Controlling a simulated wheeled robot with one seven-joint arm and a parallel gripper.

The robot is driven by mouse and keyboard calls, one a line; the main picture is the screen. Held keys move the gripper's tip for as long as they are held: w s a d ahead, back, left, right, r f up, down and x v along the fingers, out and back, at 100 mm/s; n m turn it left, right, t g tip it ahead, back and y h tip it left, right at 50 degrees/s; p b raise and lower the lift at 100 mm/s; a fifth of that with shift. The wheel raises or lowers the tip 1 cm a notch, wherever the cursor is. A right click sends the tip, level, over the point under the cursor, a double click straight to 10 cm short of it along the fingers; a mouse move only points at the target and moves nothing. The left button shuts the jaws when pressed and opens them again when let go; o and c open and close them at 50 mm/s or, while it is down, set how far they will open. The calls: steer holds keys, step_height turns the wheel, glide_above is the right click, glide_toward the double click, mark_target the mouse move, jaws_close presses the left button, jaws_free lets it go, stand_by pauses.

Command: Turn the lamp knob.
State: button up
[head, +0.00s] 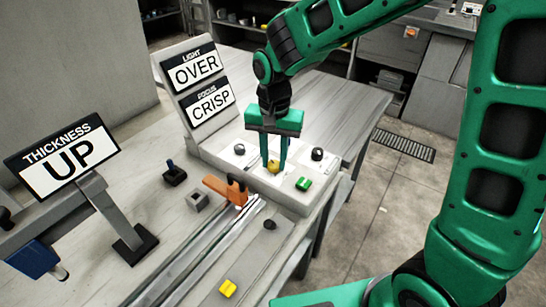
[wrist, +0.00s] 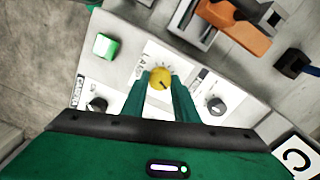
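The control box (head: 316,200) on the bench carries several knobs. A yellow knob (head: 273,167) sits near its middle; its label in the wrist view is partly hidden and hard to read. My gripper (head: 273,169) points down over it, one green finger on each side. The wrist view shows the yellow knob (wrist: 160,78) between the fingertips (wrist: 160,80). The fingers are close to its sides, but I cannot tell whether they press on it. Signs above read LIGHT OVER (head: 196,68) and FOCUS CRISP (head: 211,104).
Black knobs flank the yellow one, at left (head: 239,149) and right (head: 317,153). A green button (head: 303,184) is near the box's front. An orange clamp (head: 227,190) stands close by, above metal rails (head: 215,245). A THICKNESS UP sign (head: 62,157) stands at left.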

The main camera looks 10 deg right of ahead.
steer(key=c, duration=0.4)
steer(key=n, duration=0.3)
steer(key=shift+n, duration=2.3)
steer(key=o, duration=1.1)
steer(key=shift+c, duration=0.2)
